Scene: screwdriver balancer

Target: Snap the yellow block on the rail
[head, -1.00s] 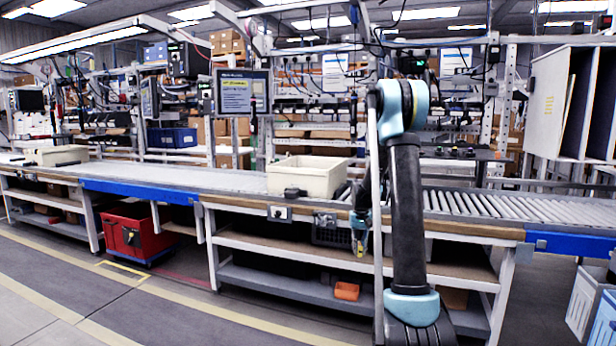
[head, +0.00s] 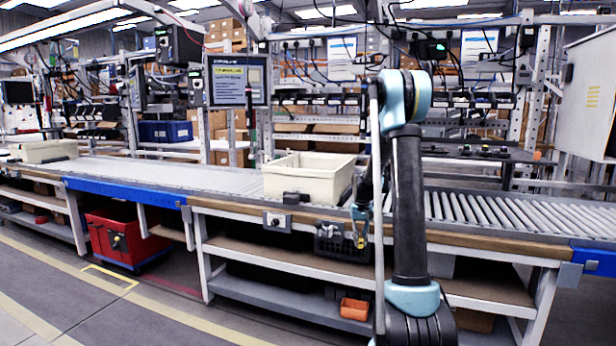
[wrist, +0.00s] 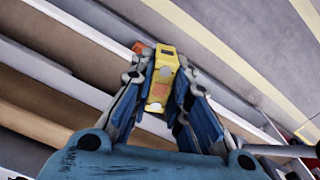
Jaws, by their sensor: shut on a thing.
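My gripper (wrist: 160,88) is shut on the yellow block (wrist: 164,62), which sits between its two fingers in the wrist view. In the head view my gripper (head: 361,222) hangs in front of the workbench edge, partly behind my own arm. A bit of the yellow block (head: 361,242) shows at its lower end. The block is held in the air, clear of the bench. I cannot make out which part of the scene is the rail for the block.
A cream bin (head: 308,177) stands on the conveyor bench just left of my arm. Rollers (head: 500,208) run to the right. Below are shelves with an orange bin (head: 354,308) and a dark crate (head: 342,245). A red cart (head: 125,238) stands at left. The floor in front is clear.

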